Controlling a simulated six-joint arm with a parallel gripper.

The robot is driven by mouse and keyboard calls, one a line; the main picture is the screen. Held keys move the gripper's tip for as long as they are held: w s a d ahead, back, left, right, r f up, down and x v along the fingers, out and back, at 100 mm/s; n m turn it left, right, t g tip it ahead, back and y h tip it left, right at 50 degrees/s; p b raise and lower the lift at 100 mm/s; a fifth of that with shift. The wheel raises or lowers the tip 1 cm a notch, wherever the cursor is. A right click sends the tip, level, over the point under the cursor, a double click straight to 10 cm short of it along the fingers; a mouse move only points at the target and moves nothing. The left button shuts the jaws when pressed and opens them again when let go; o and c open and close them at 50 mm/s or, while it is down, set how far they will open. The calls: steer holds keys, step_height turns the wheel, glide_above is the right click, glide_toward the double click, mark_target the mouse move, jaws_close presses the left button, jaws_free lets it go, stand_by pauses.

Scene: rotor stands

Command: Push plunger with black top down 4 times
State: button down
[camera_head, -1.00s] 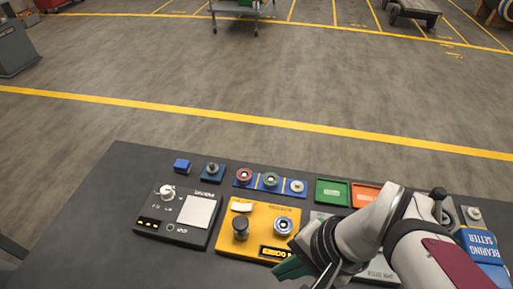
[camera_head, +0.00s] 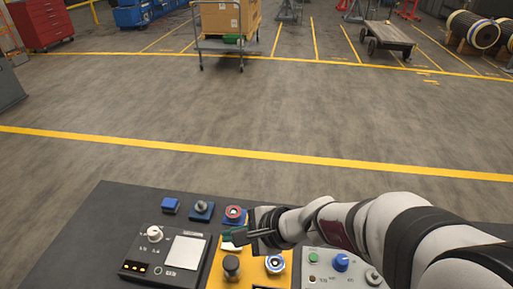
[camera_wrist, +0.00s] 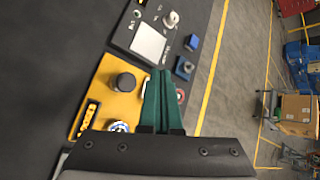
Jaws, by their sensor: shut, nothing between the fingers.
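The plunger with the black top (camera_head: 231,266) stands upright on the yellow panel (camera_head: 213,272). It also shows in the wrist view (camera_wrist: 124,82), left of my fingers, with its top in clear sight. My gripper (camera_head: 228,239) has green fingers, which are shut together and empty. In the head view it reaches in from the right, and its tips appear over the panel's far part, just beyond the plunger. In the wrist view the gripper (camera_wrist: 161,73) points between the plunger and the small blue stands. It looks apart from the plunger; its height above the panel is unclear.
A blue-and-white ringed knob (camera_head: 275,264) sits right of the plunger. A grey panel with a white screen (camera_head: 187,250) lies to the left. Small blue stands (camera_head: 170,206) line the far table edge, one with a red ring (camera_head: 235,212). A panel with knobs (camera_head: 341,262) lies right.

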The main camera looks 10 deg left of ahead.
mark_target(231, 261)
steer(key=shift+f, duration=4)
steer(key=shift+f, duration=0.4)
steer(key=shift+f, duration=1.15)
steer(key=shift+r, duration=1.6)
steer(key=shift+r, duration=2.5)
